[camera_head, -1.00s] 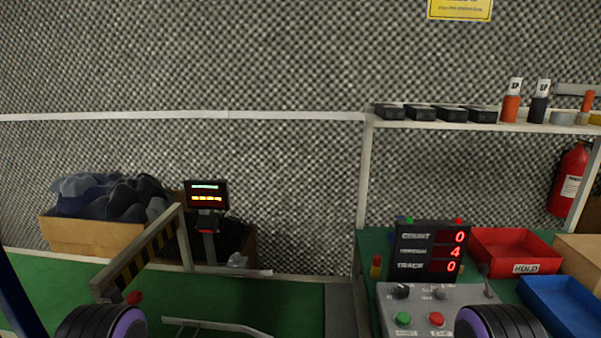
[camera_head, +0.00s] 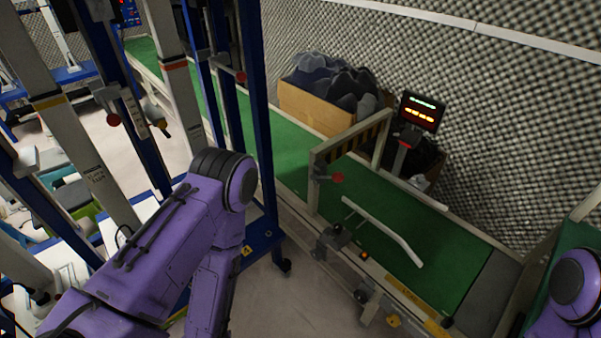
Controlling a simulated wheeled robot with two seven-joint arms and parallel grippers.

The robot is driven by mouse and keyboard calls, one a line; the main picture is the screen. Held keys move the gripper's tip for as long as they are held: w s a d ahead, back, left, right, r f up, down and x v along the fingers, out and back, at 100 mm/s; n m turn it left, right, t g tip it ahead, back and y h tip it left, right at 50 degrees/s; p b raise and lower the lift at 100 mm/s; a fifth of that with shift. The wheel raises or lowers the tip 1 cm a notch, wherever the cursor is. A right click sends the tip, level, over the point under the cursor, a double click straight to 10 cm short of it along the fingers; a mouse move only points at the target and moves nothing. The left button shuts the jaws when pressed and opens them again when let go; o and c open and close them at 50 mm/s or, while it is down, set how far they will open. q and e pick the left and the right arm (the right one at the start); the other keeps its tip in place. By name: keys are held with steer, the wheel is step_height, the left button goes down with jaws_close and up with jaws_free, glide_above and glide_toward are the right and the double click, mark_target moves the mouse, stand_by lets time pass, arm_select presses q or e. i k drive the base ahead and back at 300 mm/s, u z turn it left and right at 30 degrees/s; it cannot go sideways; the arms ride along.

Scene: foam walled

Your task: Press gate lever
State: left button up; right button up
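A black-knobbed control (camera_head: 337,228) sits lower, on the conveyor's near side rail. I cannot tell for certain which of these is the gate lever. My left arm comes in from the lower left and bends at a raised elbow, left of the gate and apart from it. Part of my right arm shows at the right edge. Both grippers are out of view.
A bent metal rail (camera_head: 384,231) lies over the green belt (camera_head: 350,205). Blue posts (camera_head: 262,110) on a wheeled rack stand close to my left arm. A lit display (camera_head: 421,112) and a cardboard box (camera_head: 310,107) of dark foam pieces are behind the conveyor.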

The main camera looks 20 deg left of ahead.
mark_target(336, 177)
steer(key=u, duration=0.35)
steer(key=k, duration=0.65)
steer(key=u, duration=0.2)
steer(key=i, duration=1.3)
steer(key=z, duration=0.75)
